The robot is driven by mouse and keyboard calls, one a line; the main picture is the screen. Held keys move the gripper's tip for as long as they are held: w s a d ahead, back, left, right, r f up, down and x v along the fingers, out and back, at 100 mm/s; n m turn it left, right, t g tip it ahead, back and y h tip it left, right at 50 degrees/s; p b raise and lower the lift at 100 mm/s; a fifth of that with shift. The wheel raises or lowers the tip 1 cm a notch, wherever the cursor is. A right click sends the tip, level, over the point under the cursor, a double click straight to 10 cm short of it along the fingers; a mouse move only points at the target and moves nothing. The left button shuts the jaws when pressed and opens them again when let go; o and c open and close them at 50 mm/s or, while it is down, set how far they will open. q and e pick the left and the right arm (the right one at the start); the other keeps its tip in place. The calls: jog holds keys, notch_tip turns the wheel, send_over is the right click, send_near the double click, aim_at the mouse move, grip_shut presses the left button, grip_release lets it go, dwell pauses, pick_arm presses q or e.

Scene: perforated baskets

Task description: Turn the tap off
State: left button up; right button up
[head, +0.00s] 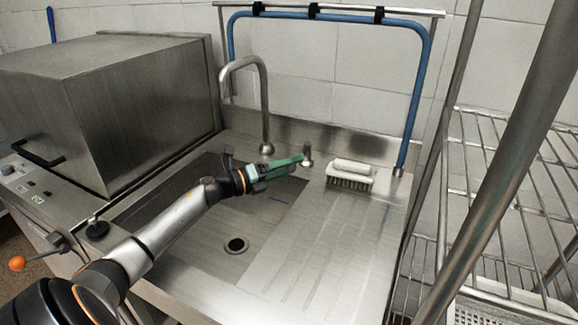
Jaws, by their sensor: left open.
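The tap's curved metal spout (264,100) rises at the back of the steel sink. A small metal tap handle (307,155) stands on the sink's back ledge, right of the spout. My left gripper (298,160) reaches in from the left over the basin, with its green fingers pointing right at the handle. Its tips are at or very close to the handle; I cannot tell whether they touch. The left gripper is open, though the gap between its fingers is hard to see. No water stream is visible. My right gripper is out of view.
A white brush (351,174) lies on the drainboard right of the handle. A blue hose (417,95) arches behind the sink. A steel box machine (140,110) stands at left, a wire rack (510,170) at right. The drainboard's front is clear.

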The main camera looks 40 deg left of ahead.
pick_arm(q)
jog(key=v, duration=1.2)
jog(key=shift+s, duration=0.25)
jog(key=shift+a, duration=0.1)
